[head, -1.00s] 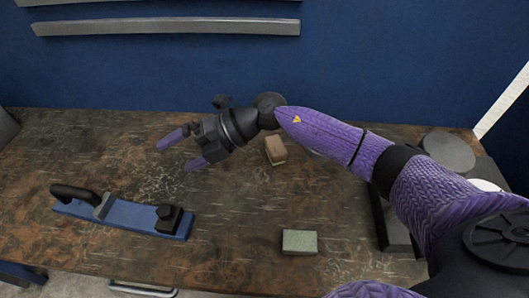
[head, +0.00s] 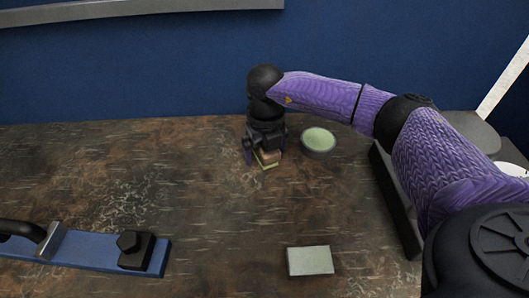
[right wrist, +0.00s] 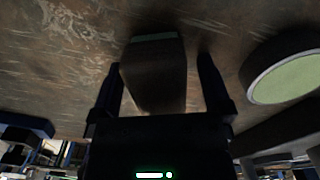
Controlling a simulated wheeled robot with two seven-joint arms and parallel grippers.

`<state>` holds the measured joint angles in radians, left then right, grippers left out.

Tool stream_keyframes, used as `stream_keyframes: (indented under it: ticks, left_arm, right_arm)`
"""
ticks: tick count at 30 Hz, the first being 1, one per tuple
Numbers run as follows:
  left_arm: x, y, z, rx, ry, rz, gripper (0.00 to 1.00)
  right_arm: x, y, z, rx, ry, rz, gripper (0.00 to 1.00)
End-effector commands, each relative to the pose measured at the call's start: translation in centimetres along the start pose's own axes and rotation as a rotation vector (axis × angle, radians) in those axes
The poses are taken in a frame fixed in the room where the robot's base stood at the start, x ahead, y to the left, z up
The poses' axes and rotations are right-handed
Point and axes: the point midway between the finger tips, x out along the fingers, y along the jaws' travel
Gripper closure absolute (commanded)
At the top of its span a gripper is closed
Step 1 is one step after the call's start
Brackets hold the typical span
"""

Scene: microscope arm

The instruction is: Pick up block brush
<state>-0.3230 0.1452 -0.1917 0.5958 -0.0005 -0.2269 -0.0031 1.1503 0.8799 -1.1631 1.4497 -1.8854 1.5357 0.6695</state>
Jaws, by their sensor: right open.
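The block brush (head: 268,159), a small block with a brown body and a pale green layer, sits on the table below my right gripper (head: 265,155). In the right wrist view, the block (right wrist: 155,75) lies between my two spread fingers, with a gap visible on each side. My right gripper is open and points down at it. The hand hides part of the block in the head view. My left gripper is not in view.
A round dish with a green top (head: 318,139) stands just right of the gripper. A pale rectangular block (head: 310,261) lies nearer the front. A blue tool with black grips (head: 85,255) lies at front left. The table (head: 190,190) between is clear.

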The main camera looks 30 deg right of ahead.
Motion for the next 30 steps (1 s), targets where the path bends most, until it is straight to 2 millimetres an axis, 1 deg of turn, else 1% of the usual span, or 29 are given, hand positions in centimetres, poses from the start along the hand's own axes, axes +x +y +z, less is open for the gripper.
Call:
stream_keyframes:
  ticks: [2,3,5,6,8,9,14,15,17,18,22,24,26,30]
  left_arm:
    - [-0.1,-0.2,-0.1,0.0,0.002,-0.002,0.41]
    - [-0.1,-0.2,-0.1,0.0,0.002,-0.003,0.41]
    - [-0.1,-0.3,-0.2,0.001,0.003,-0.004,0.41]
    - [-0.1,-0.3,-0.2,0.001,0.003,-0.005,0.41]
    - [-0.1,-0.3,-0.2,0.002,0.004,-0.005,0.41]
    - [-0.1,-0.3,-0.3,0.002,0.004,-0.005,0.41]
    - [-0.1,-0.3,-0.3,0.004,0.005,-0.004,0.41]
    - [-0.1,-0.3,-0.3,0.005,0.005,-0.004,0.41]
    - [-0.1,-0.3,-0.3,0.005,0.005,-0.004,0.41]
    - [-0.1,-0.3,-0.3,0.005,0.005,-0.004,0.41]
    - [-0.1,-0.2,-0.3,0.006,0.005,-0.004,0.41]
    - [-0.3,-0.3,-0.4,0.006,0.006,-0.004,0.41]
    - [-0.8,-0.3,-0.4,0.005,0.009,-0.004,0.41]
    - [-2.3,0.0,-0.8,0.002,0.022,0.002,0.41]
  right_arm:
    - [-0.2,0.0,0.0,-0.001,-0.001,0.001,0.0]
    - [-0.2,0.0,0.0,-0.001,-0.001,0.001,0.02]
    - [-0.2,0.0,0.0,-0.001,-0.001,0.001,0.15]
    - [-0.2,0.0,0.0,-0.001,-0.001,0.001,0.23]
    - [-0.2,0.0,0.0,-0.001,-0.001,0.001,0.36]
    - [-0.2,0.1,0.0,-0.001,-0.001,0.001,0.44]
    - [-0.2,0.1,0.0,-0.001,-0.001,0.002,0.78]
    - [-0.2,0.1,0.0,-0.001,-0.001,0.002,0.87]
    - [-0.2,0.1,0.0,-0.001,-0.001,0.002,0.98]
    - [-0.2,0.1,0.0,-0.001,-0.001,0.002,1.0]
    - [-0.2,0.1,0.0,-0.001,-0.001,0.002,1.0]
    - [-0.8,0.1,0.0,-0.002,-0.002,0.002,1.0]
    - [-2.0,0.1,0.1,-0.002,-0.004,0.003,1.0]
    - [-6.1,0.1,0.1,-0.003,-0.007,0.003,1.0]
